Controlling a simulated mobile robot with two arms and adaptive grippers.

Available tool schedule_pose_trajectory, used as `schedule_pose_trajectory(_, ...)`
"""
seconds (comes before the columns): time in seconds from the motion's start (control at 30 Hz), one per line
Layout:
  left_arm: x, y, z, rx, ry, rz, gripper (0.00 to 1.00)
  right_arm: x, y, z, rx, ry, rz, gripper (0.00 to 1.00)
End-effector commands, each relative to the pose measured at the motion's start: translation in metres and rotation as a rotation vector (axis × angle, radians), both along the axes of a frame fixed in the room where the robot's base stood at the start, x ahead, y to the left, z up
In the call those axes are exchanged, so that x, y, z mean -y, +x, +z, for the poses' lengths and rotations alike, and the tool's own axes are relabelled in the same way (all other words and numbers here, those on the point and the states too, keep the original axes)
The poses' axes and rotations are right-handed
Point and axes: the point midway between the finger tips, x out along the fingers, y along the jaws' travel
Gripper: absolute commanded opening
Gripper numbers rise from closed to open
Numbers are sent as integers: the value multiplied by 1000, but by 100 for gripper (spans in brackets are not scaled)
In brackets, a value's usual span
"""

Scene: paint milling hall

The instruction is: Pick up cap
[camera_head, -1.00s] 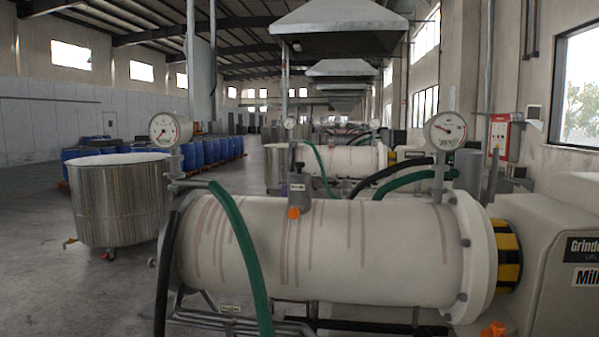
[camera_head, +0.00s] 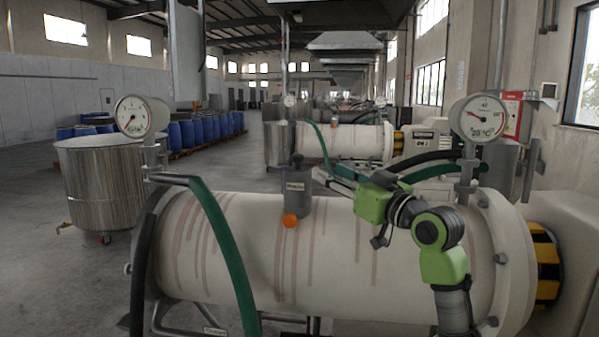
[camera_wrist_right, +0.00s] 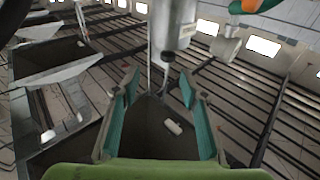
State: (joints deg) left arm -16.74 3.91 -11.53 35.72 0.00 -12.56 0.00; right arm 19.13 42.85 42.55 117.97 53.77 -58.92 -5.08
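An orange cap (camera_head: 290,221) sits low on the front of the grey fitting on top of the near white mill cylinder. My right arm comes in from the lower right in the head view. My right gripper (camera_head: 328,174) is above the cylinder, to the right of and higher than the cap; its fingers are small here. In the right wrist view the gripper (camera_wrist_right: 158,85) is open, its two teal-padded fingers apart with nothing held between them. I cannot make out the cap for sure in that view. My left gripper is not in view.
The white cylinder (camera_head: 330,265) carries a left gauge (camera_head: 132,116) and a right gauge (camera_head: 482,118). A dark green hose (camera_head: 228,255) hangs over its left part. A steel vat (camera_head: 102,183) stands on the floor at left. Blue drums (camera_head: 205,128) stand farther back.

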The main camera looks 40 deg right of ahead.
Motion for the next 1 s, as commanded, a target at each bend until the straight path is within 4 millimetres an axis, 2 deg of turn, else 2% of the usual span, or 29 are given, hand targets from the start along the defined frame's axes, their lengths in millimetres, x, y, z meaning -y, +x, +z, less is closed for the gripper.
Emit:
schedule_pose_trajectory(0.1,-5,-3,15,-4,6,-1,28,2,24,8,-1,3,1,40)
schedule_pose_trajectory(0.3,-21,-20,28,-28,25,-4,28,6,60,12,-1,4,2,40)
schedule_pose_trajectory(0.53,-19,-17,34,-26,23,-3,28,7,76,12,-3,0,0,40)
schedule_pose_trajectory(0.77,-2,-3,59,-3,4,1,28,6,105,17,-4,4,3,40)
schedule_pose_trajectory(0.9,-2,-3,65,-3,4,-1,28,8,121,16,-4,2,1,40)
schedule_pose_trajectory(1.0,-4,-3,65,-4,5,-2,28,9,125,16,-3,0,1,40)
